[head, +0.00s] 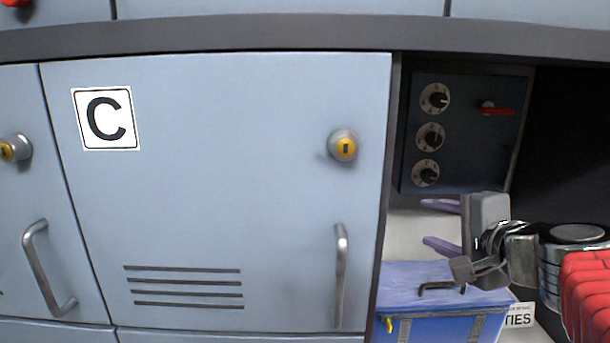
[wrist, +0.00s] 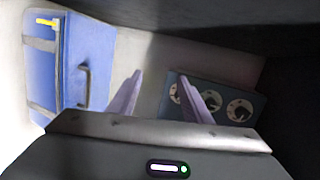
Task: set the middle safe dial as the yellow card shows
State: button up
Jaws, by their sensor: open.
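The dark safe door (head: 465,158) stands in the open compartment and carries three dials in a column. The middle dial (head: 430,137) has a black knob on a pale round plate. Its marks are too small to read. In the wrist view the middle dial (wrist: 211,99) is partly covered by a finger. The top dial (head: 435,98) and the bottom dial (head: 425,173) show beside it. My gripper (head: 430,225) is open and empty, below the dials in the head view and apart from them. Its two purple fingers also show in the wrist view (wrist: 162,77). I see no yellow card.
A blue box (head: 415,322) with a dark handle and a small yellow part sits below my gripper. The closed grey locker C (head: 230,200) fills the left side. A red lever (head: 497,111) is on the safe door.

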jog(key=s+a+f+n+g+h, duration=0.1)
jog(key=s+a+f+n+g, duration=0.3)
jog(key=s+f+n, duration=0.3)
jog(key=s+a+f+n+g+h, duration=0.1)
jog(key=s+a+f+n+g, duration=0.2)
jog(key=s+f+n, duration=0.5)
jog(key=shift+s+a+f+n+g+h, duration=0.35)
jog(key=shift+s+f+g, duration=0.35)
jog(key=shift+s+f, duration=1.5)
jog(key=shift+w+f, duration=0.25)
jog(key=shift+w, duration=0.1)
